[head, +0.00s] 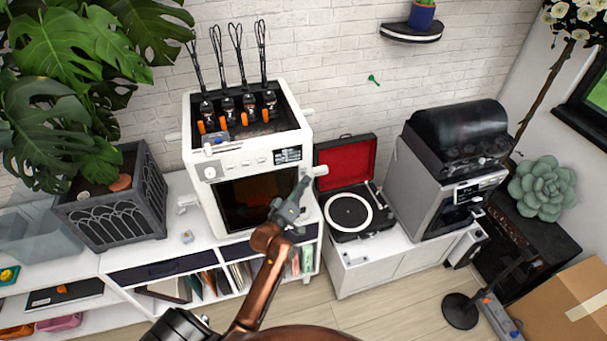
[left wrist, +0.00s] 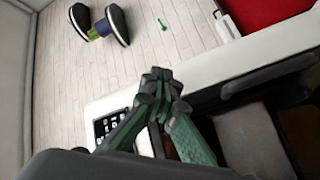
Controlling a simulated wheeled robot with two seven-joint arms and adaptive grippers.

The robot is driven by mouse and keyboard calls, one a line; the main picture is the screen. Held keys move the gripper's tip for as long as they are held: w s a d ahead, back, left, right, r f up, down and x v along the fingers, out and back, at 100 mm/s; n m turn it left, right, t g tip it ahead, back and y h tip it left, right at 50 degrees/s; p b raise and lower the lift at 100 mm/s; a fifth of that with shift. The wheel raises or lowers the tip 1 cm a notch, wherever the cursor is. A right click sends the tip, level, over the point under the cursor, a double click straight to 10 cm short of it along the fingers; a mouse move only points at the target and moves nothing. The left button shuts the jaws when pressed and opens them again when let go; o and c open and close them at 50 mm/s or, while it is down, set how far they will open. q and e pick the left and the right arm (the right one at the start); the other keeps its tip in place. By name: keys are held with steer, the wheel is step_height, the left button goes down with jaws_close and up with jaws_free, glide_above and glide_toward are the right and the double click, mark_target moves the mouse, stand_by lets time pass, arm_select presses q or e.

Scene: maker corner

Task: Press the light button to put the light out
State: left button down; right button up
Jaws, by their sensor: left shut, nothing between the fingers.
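A white machine (head: 201,165) with a dark front window (head: 243,203) stands on the white cabinet. Its front panel has a round knob (head: 210,172), several small buttons (head: 247,162) and a small display (head: 288,155); the display also shows in the left wrist view (left wrist: 110,126). I cannot tell which button is the light button. A dim orange-brown tone shows behind the window. My left gripper (head: 303,182) is shut and empty, in front of the machine's right side, below the display. Its closed fingertips show in the left wrist view (left wrist: 158,78); contact with the machine cannot be made out.
A record player (head: 345,214) with an open red lid stands right of the machine, then a grey appliance (head: 438,190) with a dark hood. A planter (head: 110,205) with large leaves stands on the left. Dark whisk-like tools (head: 238,70) rise from the machine's top.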

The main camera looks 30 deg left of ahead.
arm_select(q)
steer(key=s+d+p, duration=0.2)
steer(key=s+d, duration=0.2)
steer(key=shift+d+p, duration=0.3)
steer(key=shift+p, duration=0.1)
stand_by(0.4)
